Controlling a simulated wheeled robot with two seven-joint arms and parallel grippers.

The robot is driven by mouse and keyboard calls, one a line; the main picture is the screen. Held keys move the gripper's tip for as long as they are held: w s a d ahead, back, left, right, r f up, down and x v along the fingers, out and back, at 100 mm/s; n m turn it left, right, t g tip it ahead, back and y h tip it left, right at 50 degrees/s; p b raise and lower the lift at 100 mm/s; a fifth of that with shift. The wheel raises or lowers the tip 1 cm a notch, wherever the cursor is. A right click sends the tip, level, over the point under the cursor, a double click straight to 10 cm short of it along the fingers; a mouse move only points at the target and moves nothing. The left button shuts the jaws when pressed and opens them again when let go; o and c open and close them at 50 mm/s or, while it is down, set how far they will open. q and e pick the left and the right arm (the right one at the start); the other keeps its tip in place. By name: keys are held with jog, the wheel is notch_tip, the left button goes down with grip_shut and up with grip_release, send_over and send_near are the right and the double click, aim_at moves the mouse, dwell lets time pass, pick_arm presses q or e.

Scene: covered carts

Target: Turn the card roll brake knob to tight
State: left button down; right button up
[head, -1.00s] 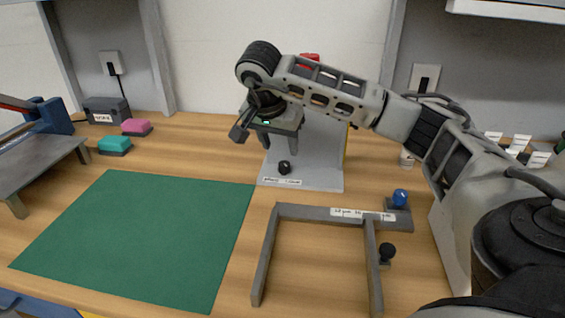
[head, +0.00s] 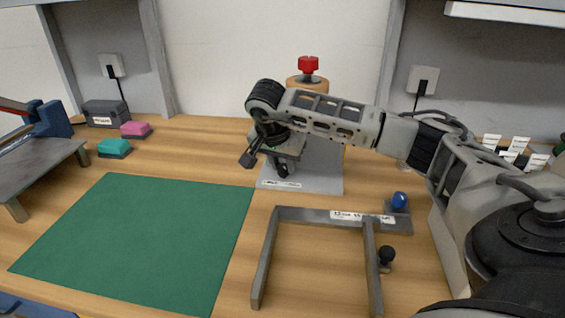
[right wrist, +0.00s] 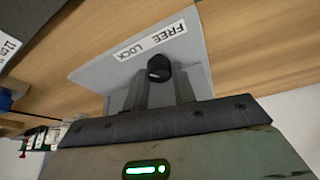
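A grey stand (head: 318,178) at the back of the bench carries a tan roll (head: 318,86) with a red knob (head: 308,66) on top. A small black knob (head: 282,171) sits low on the stand's base, behind a white label; it also shows in the right wrist view (right wrist: 159,69), where the label (right wrist: 150,41) reads FREE and LOCK. My right gripper (head: 287,158) is at this black knob. In the right wrist view its two fingers (right wrist: 159,88) are apart, with the knob at the gap between their tips; contact cannot be told. My left gripper is not in view.
A grey frame (head: 290,213) with a blue knob (head: 400,201) and another black knob (head: 386,255) lies in front. A green mat (head: 135,235) covers the left of the bench. Pink (head: 135,129) and teal (head: 114,147) blocks and a dark box (head: 105,112) stand back left.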

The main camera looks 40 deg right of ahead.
jog(key=shift+r+m+p, duration=0.15)
jog(key=shift+m+p, duration=0.15)
jog(key=shift+m, duration=0.1)
jog(key=shift+m+g, duration=0.3)
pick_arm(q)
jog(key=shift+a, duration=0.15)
pick_arm(e)
jog(key=o, duration=1)
pick_arm(q)
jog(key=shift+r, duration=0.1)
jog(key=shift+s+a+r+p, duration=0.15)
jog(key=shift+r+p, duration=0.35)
jog(key=shift+p, duration=0.75)
pick_arm(e)
jog(key=v, duration=1.5)
jog(key=shift+a+r, duration=0.25)
jog(key=shift+r, duration=0.05)
